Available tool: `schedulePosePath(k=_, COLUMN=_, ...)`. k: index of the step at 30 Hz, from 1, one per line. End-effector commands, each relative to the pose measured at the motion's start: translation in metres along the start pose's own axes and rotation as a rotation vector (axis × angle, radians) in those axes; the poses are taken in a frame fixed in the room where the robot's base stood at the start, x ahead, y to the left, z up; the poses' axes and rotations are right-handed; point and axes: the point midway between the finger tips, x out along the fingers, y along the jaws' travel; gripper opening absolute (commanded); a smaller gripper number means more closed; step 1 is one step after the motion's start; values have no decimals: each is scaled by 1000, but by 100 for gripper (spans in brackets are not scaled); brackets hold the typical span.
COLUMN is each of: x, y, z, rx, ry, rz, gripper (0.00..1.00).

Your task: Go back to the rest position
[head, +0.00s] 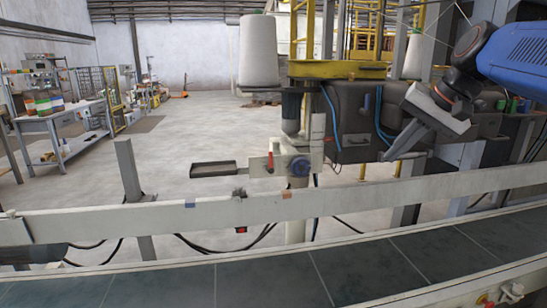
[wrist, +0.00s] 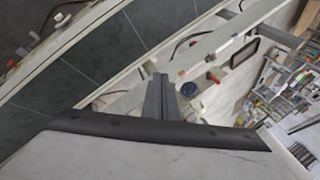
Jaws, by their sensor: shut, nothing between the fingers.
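My gripper (head: 390,156) is at the right of the head view, at the end of my blue arm. It points down and to the left, in front of the dark machine housing and above the conveyor rail. In the wrist view my gripper (wrist: 161,78) shows as two grey fingers side by side, closed together. Nothing is held between them. The fingertips look clear of the rail, though the exact gap is hard to tell.
A conveyor with dark belt (head: 260,285) and pale side rail (head: 90,224) crosses the front. Behind it stands a machine with a red lever (head: 270,162), a round blue-grey part (head: 300,167) and a dark tray (head: 213,169). A workbench (head: 66,117) stands left. Open floor lies between.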

Motion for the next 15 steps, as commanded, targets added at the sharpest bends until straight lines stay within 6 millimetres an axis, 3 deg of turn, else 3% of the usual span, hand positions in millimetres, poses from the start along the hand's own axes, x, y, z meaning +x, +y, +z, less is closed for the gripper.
schedulePosePath(k=1, x=9, y=11, z=23, rx=-30, ry=1, rz=26, gripper=0)
schedulePosePath(k=3, x=22, y=29, z=50, rx=-72, ry=7, rz=65, gripper=0)
schedulePosePath(k=15, x=100, y=149, z=191, rx=-369, ry=28, rz=265, gripper=0)
